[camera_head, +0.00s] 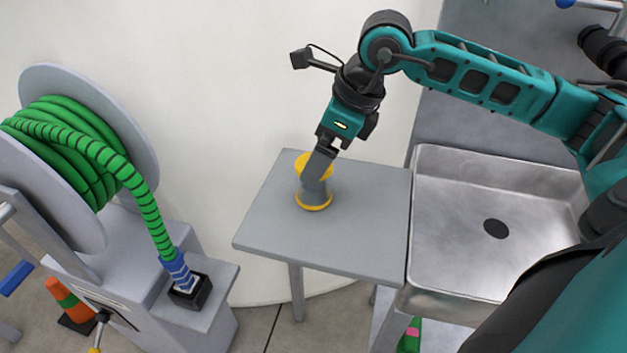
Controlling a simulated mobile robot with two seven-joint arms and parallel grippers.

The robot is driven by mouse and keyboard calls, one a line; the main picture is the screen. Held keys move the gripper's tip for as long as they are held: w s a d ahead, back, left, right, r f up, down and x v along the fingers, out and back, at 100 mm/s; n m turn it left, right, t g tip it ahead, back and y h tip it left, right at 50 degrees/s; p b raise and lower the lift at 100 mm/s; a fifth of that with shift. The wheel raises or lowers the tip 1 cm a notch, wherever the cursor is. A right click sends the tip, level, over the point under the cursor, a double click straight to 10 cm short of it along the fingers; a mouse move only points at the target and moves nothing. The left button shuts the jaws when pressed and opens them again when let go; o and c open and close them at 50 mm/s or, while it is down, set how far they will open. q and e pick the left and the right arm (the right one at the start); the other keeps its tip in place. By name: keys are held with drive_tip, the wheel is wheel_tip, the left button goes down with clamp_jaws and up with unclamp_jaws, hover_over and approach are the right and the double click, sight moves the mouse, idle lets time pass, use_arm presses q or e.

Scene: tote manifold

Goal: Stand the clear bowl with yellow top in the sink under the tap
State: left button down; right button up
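The clear bowl with yellow top (313,201) stands upright on the small grey table left of the sink. Its yellow top and a yellow ring at its base show; its middle looks greyish and is partly hidden by a finger. My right gripper (318,166) comes from above right, with its fingers at the bowl's upper part. I cannot tell whether they grip it. The metal sink (450,215) is empty, with a dark drain in its floor. A tap spout is not clearly visible. My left gripper is out of view.
The grey table (265,235) is otherwise bare and adjoins the sink. A reel of green hose (85,150) stands at left, its blue-ended nozzle in a black socket. An orange cone (62,292) is on the floor. A large pale curved wall (250,70) rises behind the table.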

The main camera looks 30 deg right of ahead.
drive_tip(key=x, duration=0.5)
drive_tip(key=shift+a+f, duration=0.15)
drive_tip(key=shift+f, duration=0.2)
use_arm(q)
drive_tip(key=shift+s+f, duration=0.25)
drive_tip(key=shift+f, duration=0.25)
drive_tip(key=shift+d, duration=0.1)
use_arm(e)
drive_tip(key=shift+c, duration=0.3)
